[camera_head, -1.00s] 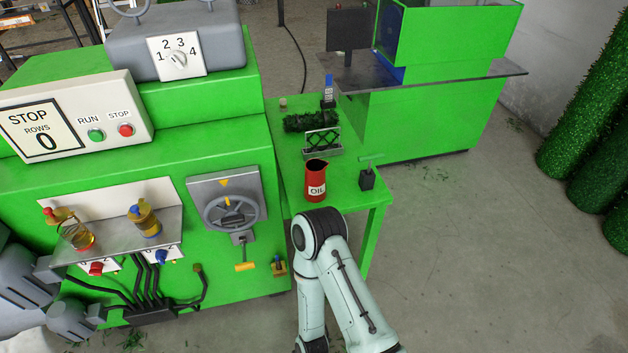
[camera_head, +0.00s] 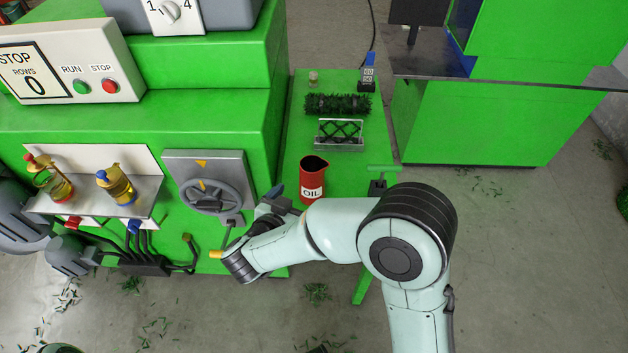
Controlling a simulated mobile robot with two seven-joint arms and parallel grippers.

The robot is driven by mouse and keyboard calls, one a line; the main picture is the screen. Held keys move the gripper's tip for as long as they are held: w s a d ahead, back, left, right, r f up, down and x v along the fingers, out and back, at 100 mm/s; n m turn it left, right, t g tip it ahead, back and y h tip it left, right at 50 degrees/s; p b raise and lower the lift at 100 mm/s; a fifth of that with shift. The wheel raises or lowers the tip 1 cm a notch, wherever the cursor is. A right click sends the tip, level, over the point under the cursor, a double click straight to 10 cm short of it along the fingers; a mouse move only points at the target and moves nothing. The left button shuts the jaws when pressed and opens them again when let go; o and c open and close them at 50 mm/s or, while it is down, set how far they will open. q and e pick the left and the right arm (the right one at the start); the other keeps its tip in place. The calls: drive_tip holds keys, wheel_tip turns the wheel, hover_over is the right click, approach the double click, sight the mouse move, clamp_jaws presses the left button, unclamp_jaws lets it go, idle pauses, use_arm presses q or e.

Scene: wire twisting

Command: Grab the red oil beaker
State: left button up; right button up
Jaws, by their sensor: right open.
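The red oil beaker (camera_head: 313,178) stands upright on the green side table (camera_head: 345,100), with a dark open mouth and a white OIL label. My right arm reaches in from the lower right and bends across in front of the table. Its dark gripper (camera_head: 277,197) is just left of the beaker and low beside it, apart from it as far as I can see. The jaws are small and partly hidden by my arm; the gripper is open and empty. My left gripper is not in view.
A green machine with a handwheel (camera_head: 210,197) stands close on the left. Behind the beaker are a wire rack (camera_head: 339,134), a dark bristly roll (camera_head: 338,104) and a blue-topped item (camera_head: 368,75). A green-handled tool (camera_head: 380,178) stands right of the beaker.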

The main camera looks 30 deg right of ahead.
sight(308, 187)
drive_tip(key=x, duration=0.5)
drive_tip(key=shift+f, duration=0.1)
drive_tip(key=shift+a+f+b+x, duration=0.15)
drive_tip(key=shift+b+x, duration=0.15)
drive_tip(key=shift+x, duration=1.05)
drive_tip(key=shift+a+f+b+x, duration=0.15)
drive_tip(key=shift+b+x, duration=0.1)
drive_tip(key=shift+x, duration=1.15)
drive_tip(key=shift+w, duration=0.1)
drive_tip(key=c, duration=1.3)
drive_tip(key=shift+r, duration=0.15)
wheel_tip(308, 187, up, 19)
drive_tip(key=p, duration=0.4)
drive_tip(key=shift+r+p, duration=0.15)
drive_tip(key=shift+p, duration=0.2)
